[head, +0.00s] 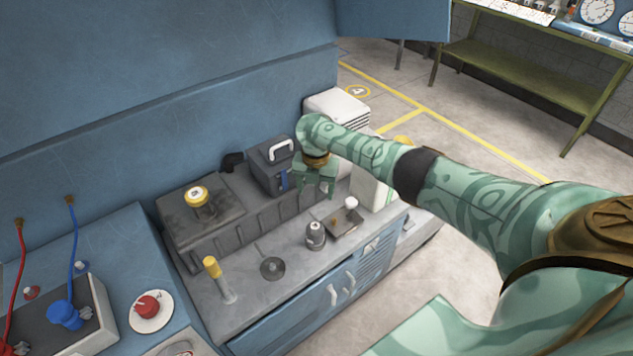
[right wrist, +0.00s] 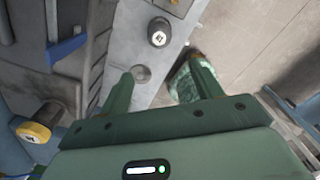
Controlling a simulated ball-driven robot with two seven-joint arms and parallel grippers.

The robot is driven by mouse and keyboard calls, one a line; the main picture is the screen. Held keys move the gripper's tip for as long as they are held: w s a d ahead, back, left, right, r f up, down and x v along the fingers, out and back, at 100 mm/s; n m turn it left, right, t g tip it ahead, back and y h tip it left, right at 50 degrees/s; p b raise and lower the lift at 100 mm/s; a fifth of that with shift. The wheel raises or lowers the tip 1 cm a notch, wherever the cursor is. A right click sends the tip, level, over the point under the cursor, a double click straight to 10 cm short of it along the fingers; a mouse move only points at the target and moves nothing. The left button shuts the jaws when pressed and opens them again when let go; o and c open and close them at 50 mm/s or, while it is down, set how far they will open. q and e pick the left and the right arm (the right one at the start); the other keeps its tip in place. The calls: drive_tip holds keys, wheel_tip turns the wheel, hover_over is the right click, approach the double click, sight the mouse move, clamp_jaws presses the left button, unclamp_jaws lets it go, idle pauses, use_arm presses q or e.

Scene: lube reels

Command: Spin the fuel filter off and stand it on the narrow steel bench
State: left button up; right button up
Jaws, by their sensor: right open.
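A dark grey canister with a pale mark on top, which looks like the fuel filter (head: 315,236), stands upright on the grey steel bench top (head: 245,290). It also shows in the right wrist view (right wrist: 159,31), apart from my jaws. My right gripper (head: 316,190) is behind and above it in the head view, near the grey engine block. Its two green fingers are apart with nothing between them in the right wrist view (right wrist: 160,85). My left gripper is not in view.
A yellow-topped post (head: 212,268), a dark round disc (head: 272,268) and a small tray (head: 343,227) are on the bench. The engine block (head: 205,232) with a yellow cap (head: 195,194) stands behind.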

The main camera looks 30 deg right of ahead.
sight(315, 232)
drive_tip(key=w+d+f+m+t+b, duration=0.1)
drive_tip(key=w+d+f+m+b, duration=0.4)
drive_tip(key=b, duration=0.7)
drive_tip(key=s+a+m+g+b, duration=0.1)
drive_tip(key=s+a+m+b, duration=0.15)
drive_tip(key=m, duration=0.85)
drive_tip(key=s+a+m+b, duration=0.2)
drive_tip(key=a+m, duration=0.1)
drive_tip(key=m, duration=0.9)
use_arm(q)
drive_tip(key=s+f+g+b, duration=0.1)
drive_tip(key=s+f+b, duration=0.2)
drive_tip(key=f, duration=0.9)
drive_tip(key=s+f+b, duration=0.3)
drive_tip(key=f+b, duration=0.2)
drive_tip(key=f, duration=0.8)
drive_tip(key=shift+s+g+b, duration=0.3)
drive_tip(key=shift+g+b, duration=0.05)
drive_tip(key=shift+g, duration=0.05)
use_arm(e)
drive_tip(key=f, duration=1.5)
drive_tip(key=shift+s+d+f, duration=0.1)
drive_tip(key=shift+d+f, duration=0.1)
drive_tip(key=shift+f, duration=0.2)
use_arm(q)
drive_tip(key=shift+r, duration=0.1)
